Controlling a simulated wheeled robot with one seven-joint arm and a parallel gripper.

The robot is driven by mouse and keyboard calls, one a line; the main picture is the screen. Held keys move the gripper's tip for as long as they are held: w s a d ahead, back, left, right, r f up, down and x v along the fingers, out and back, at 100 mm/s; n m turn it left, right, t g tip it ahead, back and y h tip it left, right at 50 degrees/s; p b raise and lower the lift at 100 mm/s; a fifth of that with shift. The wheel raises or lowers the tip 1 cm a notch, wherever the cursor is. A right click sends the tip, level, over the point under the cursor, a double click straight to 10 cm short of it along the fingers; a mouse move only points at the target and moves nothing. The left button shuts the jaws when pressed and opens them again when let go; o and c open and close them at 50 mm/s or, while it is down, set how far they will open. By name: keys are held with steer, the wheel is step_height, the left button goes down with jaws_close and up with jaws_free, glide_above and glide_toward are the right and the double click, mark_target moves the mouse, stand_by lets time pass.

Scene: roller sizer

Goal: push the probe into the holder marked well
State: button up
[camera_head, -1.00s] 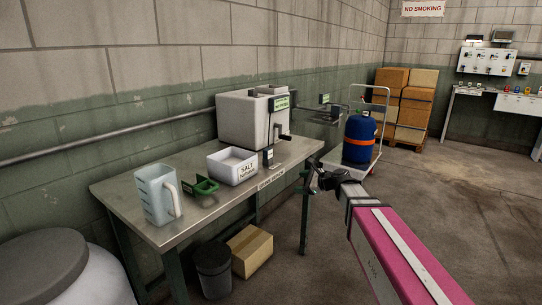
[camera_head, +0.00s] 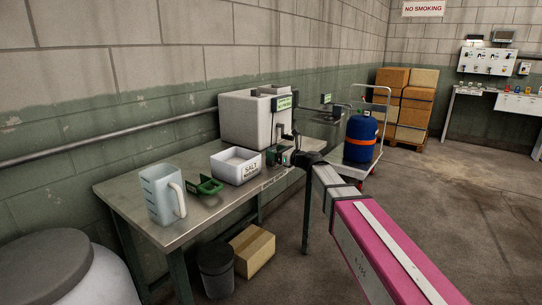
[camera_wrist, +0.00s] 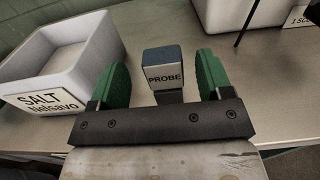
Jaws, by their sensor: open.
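The probe (camera_wrist: 163,62) is a dark blue-grey block with a white PROBE label, standing upright on the bench in the wrist view. My gripper (camera_wrist: 163,78) is open, with one green finger on each side of the probe and visible gaps between. In the head view my gripper (camera_head: 282,156) is at the bench's front edge, right of the salt tray, and largely hides the probe. A green bracket-like piece (camera_head: 207,187) lies on the bench between jug and tray; I cannot read its marking. I cannot make out a holder marked well.
A white salt tray (camera_head: 226,171) is just left of my gripper, also in the wrist view (camera_wrist: 82,62). A large pale box unit (camera_head: 245,123) stands behind. A clear jug (camera_head: 160,205) is on the bench's (camera_head: 190,233) near end. A trolley (camera_head: 366,172) carries a blue canister.

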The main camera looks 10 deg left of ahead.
steer(key=x, duration=0.4)
steer(key=shift+w+a, duration=0.25)
steer(key=shift+w, duration=0.05)
steer(key=c, duration=1)
steer(key=shift+r, duration=0.1)
steer(key=shift+r, duration=0.65)
steer(key=s+r, duration=0.9)
steer(key=s, duration=0.2)
steer(key=shift+s+r, duration=0.2)
steer(key=shift+s, duration=0.2)
steer(key=shift+a, duration=0.15)
